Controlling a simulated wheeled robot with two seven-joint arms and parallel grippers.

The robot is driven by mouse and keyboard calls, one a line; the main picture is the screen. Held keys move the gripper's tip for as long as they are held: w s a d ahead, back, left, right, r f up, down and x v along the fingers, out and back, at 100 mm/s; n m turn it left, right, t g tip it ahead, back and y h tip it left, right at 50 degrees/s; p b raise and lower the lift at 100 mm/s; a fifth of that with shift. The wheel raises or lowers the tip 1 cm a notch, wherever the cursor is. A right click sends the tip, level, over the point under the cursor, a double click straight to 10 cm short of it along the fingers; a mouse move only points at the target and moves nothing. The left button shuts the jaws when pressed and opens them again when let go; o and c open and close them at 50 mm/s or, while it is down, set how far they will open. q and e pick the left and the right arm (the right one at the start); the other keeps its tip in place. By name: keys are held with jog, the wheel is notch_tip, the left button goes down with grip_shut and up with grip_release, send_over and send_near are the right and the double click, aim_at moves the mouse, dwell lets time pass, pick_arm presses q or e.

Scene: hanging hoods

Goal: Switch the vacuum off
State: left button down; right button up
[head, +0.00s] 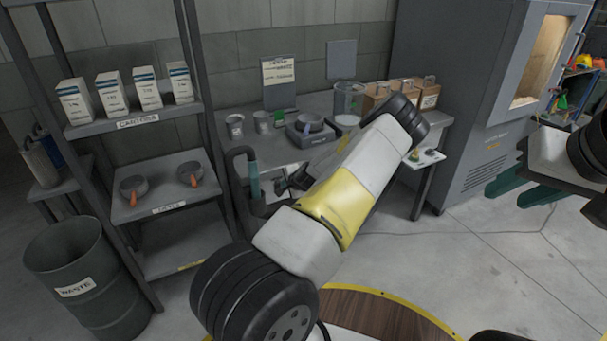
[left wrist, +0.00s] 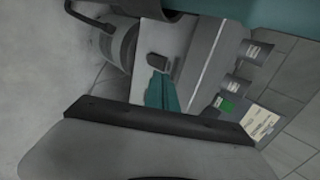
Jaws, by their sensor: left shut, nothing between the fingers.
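In the left wrist view, a grey rounded canister with a dark hose (left wrist: 118,42), apparently the vacuum, stands at the upper left. Beside it is a pale panel with a small black part (left wrist: 157,62); I cannot tell whether this is the switch. My left gripper's teal fingers (left wrist: 162,92) are shut and empty, close below that part; contact cannot be judged. In the head view my left gripper (head: 254,180) is near the bench's left front, mostly hidden by my arm. The vacuum is not clearly visible there. My right gripper (head: 522,186) is open and empty at the right.
A shelf rack (head: 150,205) and a waste drum (head: 80,285) stand at the left. A grey cabinet (head: 470,110) stands at the right.

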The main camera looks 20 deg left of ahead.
pick_arm(q)
jog(key=r+v, duration=0.1)
jog(key=v, duration=0.6)
jog(key=shift+w+a, duration=0.35)
jog(key=shift+a, duration=0.05)
jog(key=shift+r, duration=0.1)
jog(key=s+d+r+n+g+h, duration=0.1)
jog(key=s+d+r+n+h, duration=0.4)
jog(key=d+r, duration=0.45)
jog(key=s+d+r+n+h, duration=0.2)
jog(key=s+d+r+h, duration=0.1)
jog(key=s+d+r, duration=0.6)
jog(key=s+d+r+h, duration=0.1)
jog(key=s+d+r, duration=0.1)
jog(key=s+r, duration=0.6)
jog(key=s+d+r, duration=0.3)
jog(key=s+r, duration=0.5)
jog(key=s, duration=0.2)
jog(key=shift+s+t+h, duration=0.2)
jog(key=shift+t+h, duration=0.2)
jog(key=shift+w, duration=0.1)
